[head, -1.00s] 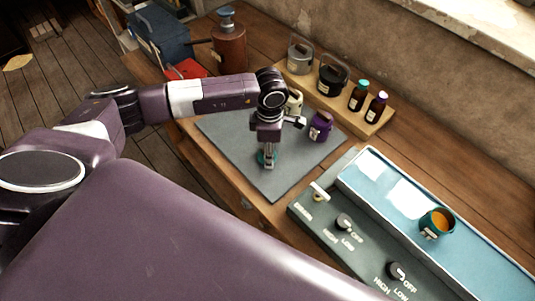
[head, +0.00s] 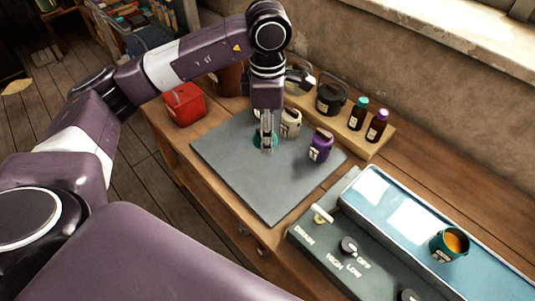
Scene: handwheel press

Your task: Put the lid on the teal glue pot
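The teal glue pot (head: 447,247) stands open at the right, in the pale blue trough, with orange glue showing inside. A teal lid (head: 258,137) is at my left gripper (head: 267,146), over the grey mat. The gripper points down and its fingers appear shut on the lid, hiding part of it. It looks raised above the mat, but I cannot tell how high. The gripper and lid are well to the left of the pot. My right gripper is not in view.
A purple pot (head: 320,148) and a cream pot (head: 291,123) stand on the grey mat (head: 270,200) near the gripper. Dark pots and bottles line a wooden shelf (head: 350,132) behind. A control panel (head: 325,245) with knobs fronts the trough (head: 395,210). A red box (head: 184,105) stands left.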

